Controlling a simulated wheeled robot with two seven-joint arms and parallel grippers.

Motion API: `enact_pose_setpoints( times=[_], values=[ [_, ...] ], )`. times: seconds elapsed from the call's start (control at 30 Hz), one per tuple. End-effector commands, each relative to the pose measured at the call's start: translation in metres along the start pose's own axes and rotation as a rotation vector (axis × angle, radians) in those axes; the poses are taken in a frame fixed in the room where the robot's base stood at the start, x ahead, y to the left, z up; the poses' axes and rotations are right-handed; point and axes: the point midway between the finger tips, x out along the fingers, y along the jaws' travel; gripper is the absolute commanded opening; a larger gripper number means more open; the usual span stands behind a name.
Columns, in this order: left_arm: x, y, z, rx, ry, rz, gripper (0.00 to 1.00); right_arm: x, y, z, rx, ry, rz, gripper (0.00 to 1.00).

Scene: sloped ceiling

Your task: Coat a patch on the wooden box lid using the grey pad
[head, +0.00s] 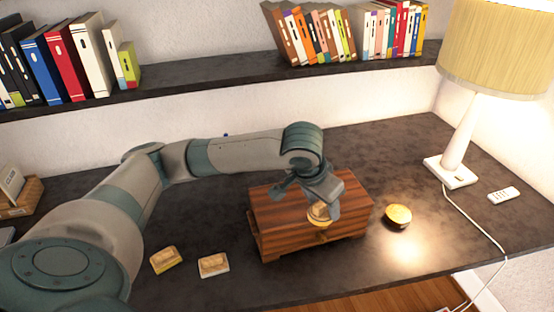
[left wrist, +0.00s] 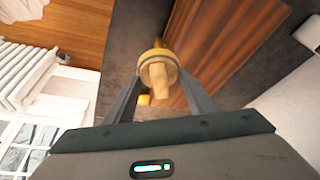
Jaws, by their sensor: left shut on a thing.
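The wooden box (head: 285,218) with its reddish-brown striped lid stands in the middle of the dark desk. It also shows in the left wrist view (left wrist: 205,40). My left gripper (head: 322,207) is over the box's front right part, shut on a round yellowish piece (head: 318,213). In the left wrist view this piece (left wrist: 158,67) has a yellow rim and a tan block. I cannot tell whether it touches the box. Two small tan-topped pads lie left of the box: one with a yellow edge (head: 166,260), one with a pale, possibly grey edge (head: 214,265). My right gripper is out of view.
A round tin (head: 398,216) with a yellow top lies right of the box. A lamp (head: 450,172) with a trailing cord and a white remote (head: 503,195) stand farther right. A book shelf (head: 200,85) runs along the back. The desk's front edge is close to the box.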

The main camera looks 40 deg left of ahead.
Motion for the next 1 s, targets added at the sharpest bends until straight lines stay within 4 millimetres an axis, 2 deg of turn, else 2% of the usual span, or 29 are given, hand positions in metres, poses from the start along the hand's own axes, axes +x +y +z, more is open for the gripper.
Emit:
enact_pose_setpoints(
  times=[0.03,0.2,0.4,0.5,0.7,1.0],
  values=[
    [-0.011,-0.015,-0.002,0.023,-0.006,0.008,0.32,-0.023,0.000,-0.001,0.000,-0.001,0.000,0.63],
    [-0.018,-0.059,-0.001,0.141,-0.007,0.056,0.32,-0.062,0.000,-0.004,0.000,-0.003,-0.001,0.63],
    [-0.028,-0.110,0.002,0.254,-0.004,0.105,0.32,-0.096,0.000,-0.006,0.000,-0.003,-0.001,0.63],
    [-0.032,-0.128,0.004,0.292,-0.002,0.122,0.32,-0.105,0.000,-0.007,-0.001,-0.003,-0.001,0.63],
    [-0.033,-0.144,0.005,0.331,0.001,0.137,0.32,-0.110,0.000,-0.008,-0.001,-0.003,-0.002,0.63],
    [-0.033,-0.144,0.006,0.333,0.001,0.138,0.32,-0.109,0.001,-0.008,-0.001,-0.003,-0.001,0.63]
  ],
)
